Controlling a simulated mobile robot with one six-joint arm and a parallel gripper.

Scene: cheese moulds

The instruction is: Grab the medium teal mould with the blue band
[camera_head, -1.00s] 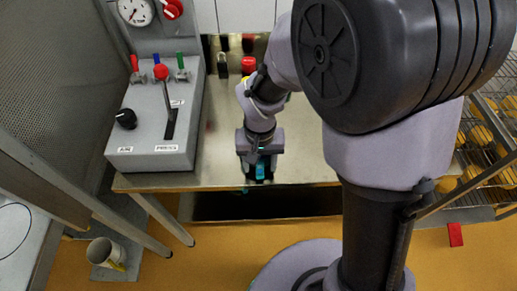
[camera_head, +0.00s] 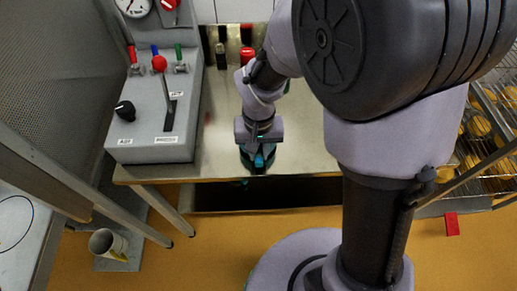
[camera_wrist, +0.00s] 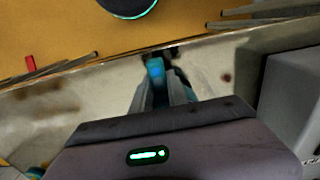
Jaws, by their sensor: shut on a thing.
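My gripper (camera_head: 258,163) is over the front part of the steel table, left of my arm's column in the head view. It is shut on a small teal mould with blue on it, the teal mould (camera_wrist: 155,70), which shows between the fingers in the wrist view. In the head view only a bit of teal shows at the fingertips, and the gripper hides the rest. I cannot tell its size or whether it touches the table.
A grey control box (camera_head: 155,115) with levers stands on the table's left. Small dark and red items (camera_head: 246,55) stand at the back. A wire rack (camera_head: 488,125) with yellow rounds is at right. A cup (camera_head: 107,243) stands low at left. The steel table (camera_head: 222,125) is clear mid-left.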

